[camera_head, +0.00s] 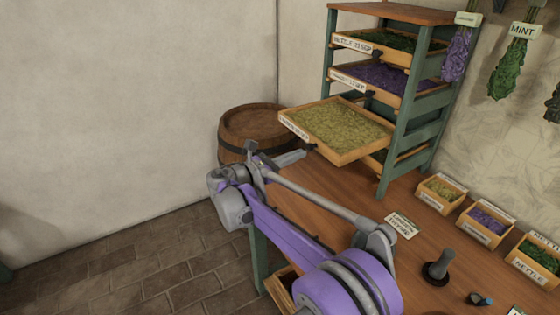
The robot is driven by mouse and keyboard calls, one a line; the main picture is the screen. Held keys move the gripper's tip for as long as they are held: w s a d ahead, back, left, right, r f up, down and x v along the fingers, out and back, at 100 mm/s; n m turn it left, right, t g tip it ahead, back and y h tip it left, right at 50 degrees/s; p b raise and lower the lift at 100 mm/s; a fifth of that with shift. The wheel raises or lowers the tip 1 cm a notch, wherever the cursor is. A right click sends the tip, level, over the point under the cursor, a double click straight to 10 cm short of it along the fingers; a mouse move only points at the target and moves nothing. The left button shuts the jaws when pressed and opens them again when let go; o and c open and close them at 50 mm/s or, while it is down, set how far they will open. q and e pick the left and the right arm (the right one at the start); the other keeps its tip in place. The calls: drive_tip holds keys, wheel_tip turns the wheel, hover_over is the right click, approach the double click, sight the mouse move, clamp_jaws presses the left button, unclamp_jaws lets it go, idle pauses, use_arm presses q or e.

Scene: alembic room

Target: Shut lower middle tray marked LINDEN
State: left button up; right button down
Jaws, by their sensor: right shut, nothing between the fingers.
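A wooden tray of pale yellow-green dried herb (338,130) sticks far out of the green-framed rack (400,140), toward the left. It is below the upper two trays; the label on its front is too small to read surely. My right gripper (298,155) is shut and empty, just below and in front of this tray's front edge. I cannot tell whether it touches the tray. My left gripper is not in view.
Above are a tray of purple herb (385,77) and a tray of green herb (390,40), both partly out. A barrel (250,125) stands behind my gripper. Small herb boxes (440,192), a card (401,224) and a dark pestle-like object (440,265) sit on the table.

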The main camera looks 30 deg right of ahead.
sight(357, 136)
drive_tip(key=shift+w+d, duration=0.2)
drive_tip(key=shift+d, duration=0.8)
drive_tip(key=shift+d, duration=0.1)
drive_tip(key=d, duration=0.7)
drive_tip(key=w+d, duration=0.1)
drive_tip(key=d, duration=1.3)
drive_tip(key=shift+w+p, duration=0.3)
drive_tip(key=shift+p, duration=0.1)
drive_tip(key=shift+d, duration=0.25)
drive_tip(key=shift+r, duration=0.15)
